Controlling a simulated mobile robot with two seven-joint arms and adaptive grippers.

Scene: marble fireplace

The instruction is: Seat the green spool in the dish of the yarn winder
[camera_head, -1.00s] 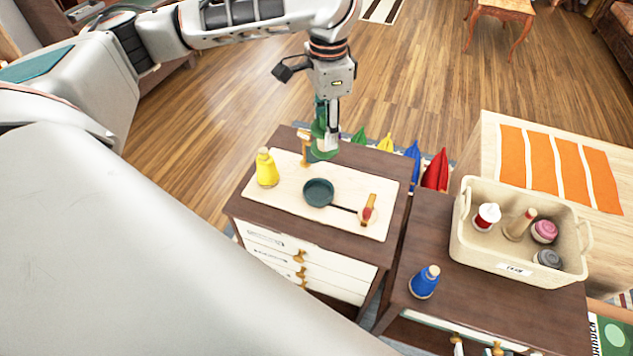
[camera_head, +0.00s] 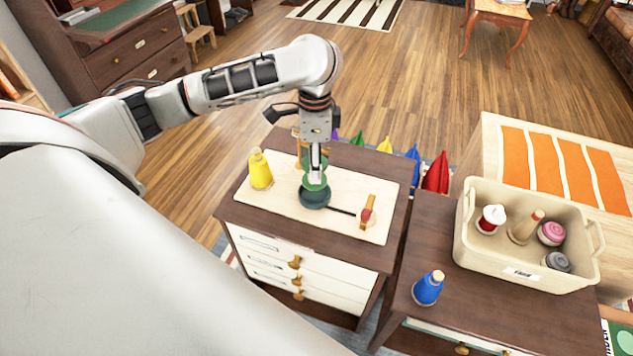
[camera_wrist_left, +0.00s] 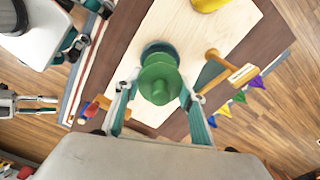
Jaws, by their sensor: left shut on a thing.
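My left gripper (camera_head: 315,178) is shut on the green spool (camera_head: 310,185). It holds the spool upright over the dark teal dish (camera_head: 314,199) of the yarn winder. In the left wrist view the spool (camera_wrist_left: 160,80) sits between the fingers and partly covers the dish (camera_wrist_left: 158,48). I cannot tell whether the spool's base touches the dish. The winder's pale board (camera_head: 272,196) lies on the dark cabinet, with a red-marked wooden piece (camera_head: 367,212) at its right. What may be my right gripper (camera_wrist_left: 38,104) shows small at the left wrist view's left edge.
A yellow spool (camera_head: 260,170) stands left of the dish. A blue spool (camera_head: 428,288) stands on the right cabinet (camera_head: 470,315), near a cream basket (camera_head: 525,252) holding several spools and yarn balls. Coloured pennants (camera_head: 384,146) hang behind the winder.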

